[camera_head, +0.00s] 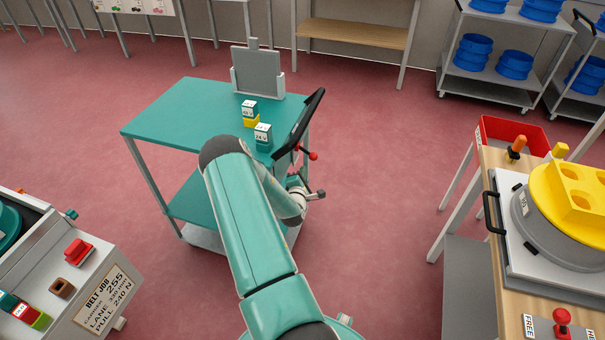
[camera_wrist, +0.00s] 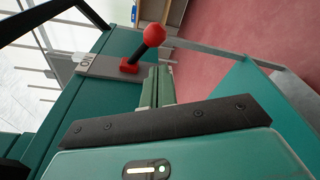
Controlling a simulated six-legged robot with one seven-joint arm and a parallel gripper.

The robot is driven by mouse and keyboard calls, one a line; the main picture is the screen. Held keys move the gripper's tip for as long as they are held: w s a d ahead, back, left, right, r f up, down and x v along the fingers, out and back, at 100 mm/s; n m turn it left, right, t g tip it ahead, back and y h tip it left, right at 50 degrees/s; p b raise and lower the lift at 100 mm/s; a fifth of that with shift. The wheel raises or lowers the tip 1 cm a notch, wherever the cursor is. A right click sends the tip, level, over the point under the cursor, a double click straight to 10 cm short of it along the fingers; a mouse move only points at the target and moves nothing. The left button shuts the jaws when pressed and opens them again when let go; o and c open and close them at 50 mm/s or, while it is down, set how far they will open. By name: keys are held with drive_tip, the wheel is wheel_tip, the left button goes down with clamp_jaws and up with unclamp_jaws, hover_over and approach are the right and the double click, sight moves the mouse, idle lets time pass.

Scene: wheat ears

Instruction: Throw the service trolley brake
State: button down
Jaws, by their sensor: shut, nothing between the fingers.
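The service trolley (camera_head: 165,110) has a teal top and a black push handle (camera_head: 312,105) on its right side. Its brake lever (camera_head: 313,156) has a red ball knob and sticks out from the trolley's right side below the handle. In the wrist view the lever (camera_wrist: 153,36) rises at a tilt from a red pivot on a grey plate (camera_wrist: 100,66). A white label on the plate seems to read ON. My gripper (camera_wrist: 157,80) is shut and empty, its fingertips close below the knob and right of the pivot. Contact with the lever cannot be told.
Two small labelled blocks (camera_head: 263,132) and a grey panel in a stand (camera_head: 257,72) are on the trolley top. A workbench with a yellow-topped drum (camera_head: 570,195) stands at right. A grey machine (camera_head: 75,270) is at lower left. Red floor (camera_head: 375,150) is clear between.

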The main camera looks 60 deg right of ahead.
sight(311, 155)
drive_tip(key=x, duration=0.7)
drive_tip(key=shift+s+r+n, duration=0.25)
drive_tip(key=shift+n, duration=0.45)
drive_tip(key=r+n, duration=0.1)
drive_tip(key=n, duration=0.1)
drive_tip(key=s+r+n+g, duration=0.1)
drive_tip(key=n, duration=0.1)
drive_tip(key=shift+s+d+r, duration=0.1)
drive_tip(key=shift+s+d, duration=0.05)
drive_tip(key=n, duration=0.1)
drive_tip(key=r+n+g, duration=0.1)
drive_tip(key=shift+s+r+n+y, duration=0.15)
drive_tip(key=shift+s+n+y, duration=0.05)
drive_tip(key=shift+n+y, duration=0.1)
drive_tip(key=shift+r+n+g, duration=0.4)
drive_tip(key=shift+r+n, duration=0.45)
drive_tip(key=shift+n, duration=0.55)
